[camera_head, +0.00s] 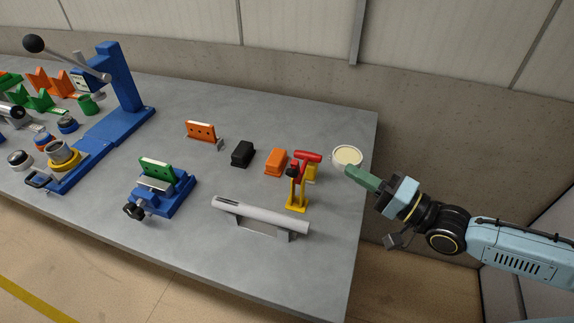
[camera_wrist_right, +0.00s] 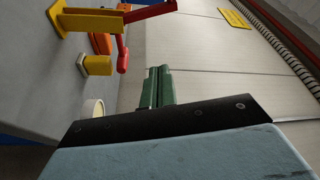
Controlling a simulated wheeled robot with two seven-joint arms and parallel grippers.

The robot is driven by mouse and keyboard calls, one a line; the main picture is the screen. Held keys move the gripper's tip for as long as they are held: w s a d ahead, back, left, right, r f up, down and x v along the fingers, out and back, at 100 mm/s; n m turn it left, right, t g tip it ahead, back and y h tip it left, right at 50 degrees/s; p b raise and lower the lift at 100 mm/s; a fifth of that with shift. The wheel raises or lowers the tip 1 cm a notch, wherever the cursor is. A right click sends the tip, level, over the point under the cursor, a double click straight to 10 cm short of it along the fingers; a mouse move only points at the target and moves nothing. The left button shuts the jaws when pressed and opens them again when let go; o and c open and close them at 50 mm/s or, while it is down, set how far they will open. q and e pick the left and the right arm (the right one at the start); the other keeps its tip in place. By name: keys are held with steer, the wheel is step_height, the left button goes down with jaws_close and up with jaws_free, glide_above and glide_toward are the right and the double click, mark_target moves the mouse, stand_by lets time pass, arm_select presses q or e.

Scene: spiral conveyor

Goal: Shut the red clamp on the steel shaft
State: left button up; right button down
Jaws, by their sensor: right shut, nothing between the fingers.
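The red clamp (camera_head: 308,156) has a red handle and stands on a yellow base behind the right part of the steel shaft. It also shows in the right wrist view (camera_wrist_right: 122,56). The steel shaft (camera_head: 258,213) is a pale grey cylinder lying on a grey support near the table's front edge. I cannot tell whether the clamp touches the shaft. My right gripper (camera_head: 354,175) has green fingers and is shut and empty, to the right of the clamp and apart from it. Its fingers also show in the right wrist view (camera_wrist_right: 160,73). My left gripper is not in view.
A white round cup (camera_head: 347,156) stands close to my right gripper's fingertips. Orange (camera_head: 276,161) and black (camera_head: 242,153) blocks lie left of the clamp. A blue vise (camera_head: 170,198) and blue lever press (camera_head: 120,85) stand further left. The table's right edge is near my gripper.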

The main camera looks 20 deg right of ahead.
steer(key=w+a+p, duration=0.1)
steer(key=w+a, duration=0.4)
steer(key=a, duration=0.3)
steer(key=shift+a, duration=0.3)
steer(key=shift+s+f, duration=0.1)
steer(key=shift+s+a+f+n+y, duration=0.15)
steer(key=shift+s+n+y, duration=0.2)
steer(key=shift+n, duration=0.45)
steer(key=s+n+y+b, duration=0.1)
steer(key=n, duration=0.1)
steer(key=a+f+n+y+b, duration=0.1)
steer(key=n, duration=0.2)
steer(key=s+a+f+n+y+b, duration=0.1)
steer(key=n, duration=0.1)
steer(key=shift+s+f+n+g, duration=0.1)
steer(key=shift+s+n+g, duration=0.2)
steer(key=shift+n, duration=0.1)
steer(key=shift+s+f, duration=0.15)
steer(key=shift+f, duration=0.1)
stand_by(0.7)
